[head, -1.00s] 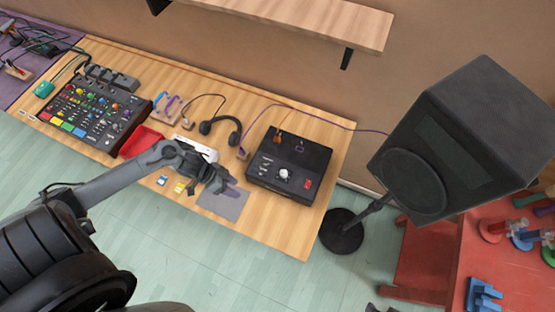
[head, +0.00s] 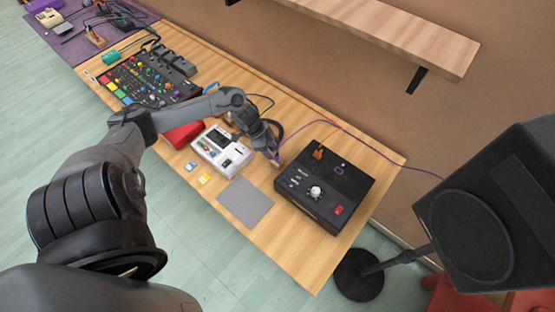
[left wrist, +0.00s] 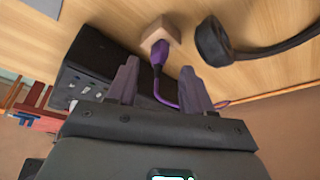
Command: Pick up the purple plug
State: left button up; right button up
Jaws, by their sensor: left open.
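In the left wrist view the purple plug (left wrist: 158,54) stands in a small wooden block (left wrist: 161,32), its purple cable (left wrist: 166,100) curving back between my fingers. My left gripper (left wrist: 158,68) is open, one finger on each side of the plug's line, and nothing is clamped in it. In the head view my left gripper (head: 274,157) is low beside the left edge of the black box (head: 325,178), and it mostly hides the plug and block there. My right gripper is not in view.
The black headphones (left wrist: 212,42) lie close to the block. A white device (head: 222,150), a grey mat (head: 245,202) and a mixer (head: 148,78) are on the wooden table (head: 290,250). A speaker on a stand (head: 495,210) is at right. A shelf (head: 385,30) hangs above.

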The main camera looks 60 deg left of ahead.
aim_at(276, 156)
pick_arm(q)
jog(key=shift+b+x, duration=0.3)
jog(key=shift+x, duration=2.3)
jog(key=shift+d, duration=0.15)
jog(key=shift+r, duration=0.1)
grip_shut()
